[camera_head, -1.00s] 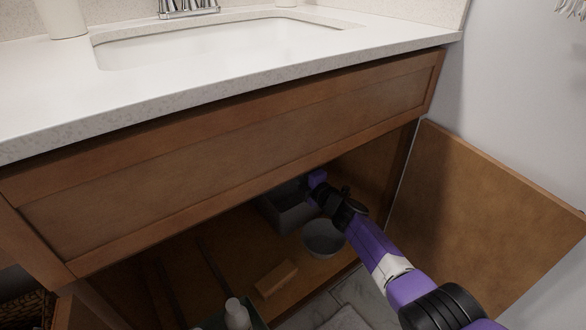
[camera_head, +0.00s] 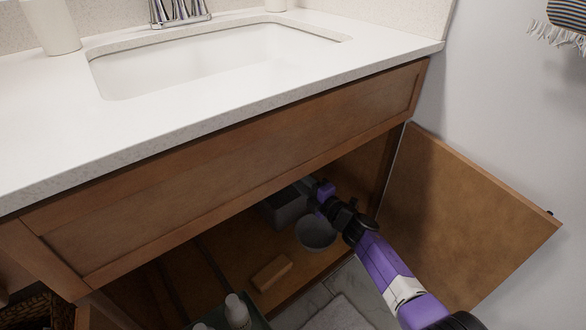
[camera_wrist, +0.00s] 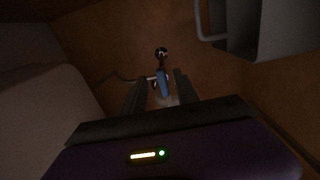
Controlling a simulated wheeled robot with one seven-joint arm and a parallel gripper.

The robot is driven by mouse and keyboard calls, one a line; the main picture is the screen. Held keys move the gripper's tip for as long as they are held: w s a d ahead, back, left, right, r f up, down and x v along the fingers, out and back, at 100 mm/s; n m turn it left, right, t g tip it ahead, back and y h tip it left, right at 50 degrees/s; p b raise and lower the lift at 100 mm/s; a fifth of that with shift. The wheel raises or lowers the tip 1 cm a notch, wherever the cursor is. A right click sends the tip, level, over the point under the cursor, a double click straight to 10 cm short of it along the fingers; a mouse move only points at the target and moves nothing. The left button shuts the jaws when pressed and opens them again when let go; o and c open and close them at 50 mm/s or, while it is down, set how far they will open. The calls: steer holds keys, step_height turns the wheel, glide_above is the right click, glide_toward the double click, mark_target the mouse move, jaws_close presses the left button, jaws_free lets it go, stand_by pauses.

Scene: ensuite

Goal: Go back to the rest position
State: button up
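My gripper (camera_wrist: 160,92) is inside the open cabinet under the sink. In the wrist view its two dark fingers stand apart. A small blue piece (camera_wrist: 162,84) with a dark round end shows between and beyond them; I cannot tell whether the fingers touch it. In the head view my purple arm reaches in from the lower right, and the fingertips are hard to make out beside a grey bin (camera_head: 284,209). A round grey bowl (camera_head: 316,233) stands just below the wrist.
The cabinet door (camera_head: 470,215) stands open at the right, close to my arm. The countertop (camera_head: 200,115) overhangs above. A tan block (camera_head: 272,273) and a white bottle (camera_head: 237,311) are lower left. A grey container with a handle (camera_wrist: 270,30) is at the wrist view's upper right.

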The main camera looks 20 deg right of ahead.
steer(key=shift+s+d, duration=0.1)
steer(key=shift+s, duration=0.25)
stand_by(0.3)
